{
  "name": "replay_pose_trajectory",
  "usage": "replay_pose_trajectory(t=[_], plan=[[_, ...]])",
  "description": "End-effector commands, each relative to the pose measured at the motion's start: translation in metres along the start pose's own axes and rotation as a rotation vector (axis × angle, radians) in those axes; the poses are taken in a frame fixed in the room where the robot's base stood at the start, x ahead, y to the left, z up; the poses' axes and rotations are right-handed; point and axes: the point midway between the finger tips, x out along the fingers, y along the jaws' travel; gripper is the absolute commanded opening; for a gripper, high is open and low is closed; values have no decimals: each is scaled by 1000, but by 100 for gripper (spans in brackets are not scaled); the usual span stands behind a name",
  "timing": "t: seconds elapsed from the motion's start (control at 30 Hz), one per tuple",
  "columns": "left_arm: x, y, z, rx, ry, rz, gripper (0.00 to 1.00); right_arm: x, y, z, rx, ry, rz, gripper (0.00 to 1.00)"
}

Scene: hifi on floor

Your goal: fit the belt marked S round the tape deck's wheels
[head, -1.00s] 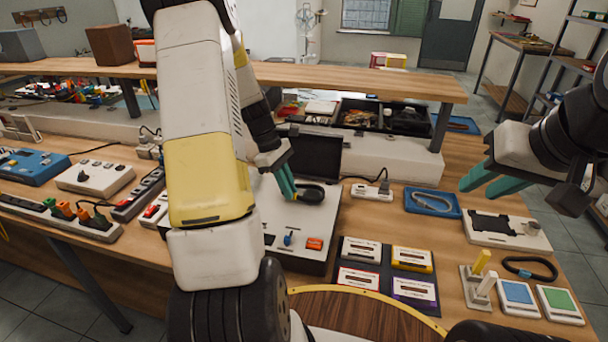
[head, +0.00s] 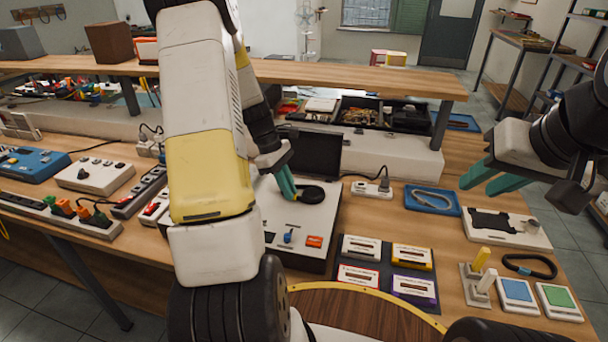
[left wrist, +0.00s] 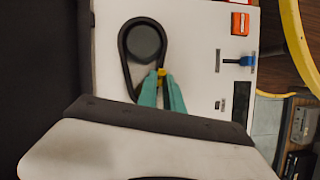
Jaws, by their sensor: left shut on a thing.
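The tape deck (head: 298,215) is a pale box with a dark upright panel at its back, a blue lever and an orange switch. A black belt (left wrist: 124,52) on it forms a teardrop loop about a dark round wheel (left wrist: 146,42) in the left wrist view. I cannot tell whether the belt is seated on the wheel or just above it. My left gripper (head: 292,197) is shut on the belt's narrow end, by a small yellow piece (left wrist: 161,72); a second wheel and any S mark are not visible. My right gripper (head: 481,186) is open and empty above the bench's right side.
A blue tray (head: 409,204) holds a pale loop. Another black loop (head: 529,266) lies at the right, near a stand with yellow and white pegs (head: 478,285). A shelf (head: 380,82) crosses behind.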

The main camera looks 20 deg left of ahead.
Motion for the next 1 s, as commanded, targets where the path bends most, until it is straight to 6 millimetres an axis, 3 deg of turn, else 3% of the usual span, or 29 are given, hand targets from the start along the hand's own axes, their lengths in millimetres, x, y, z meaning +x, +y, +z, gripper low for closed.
replay_pose_trajectory(t=[0.2,0.23,0.33,0.37,0.73,1.0], plan=[[0,0,0,0,0,0,0,0,0,0,0,0,0,31],[0,0,0,0,0,0,15,0,0,0,0,0,0,31],[0,0,0,0,0,0,34,0,0,0,0,0,0,31],[0,0,0,0,0,0,36,0,0,0,0,0,0,31],[-6,1,0,1,2,2,36,0,0,0,0,0,0,31],[-51,1,0,1,3,3,36,0,0,0,0,0,0,31]])
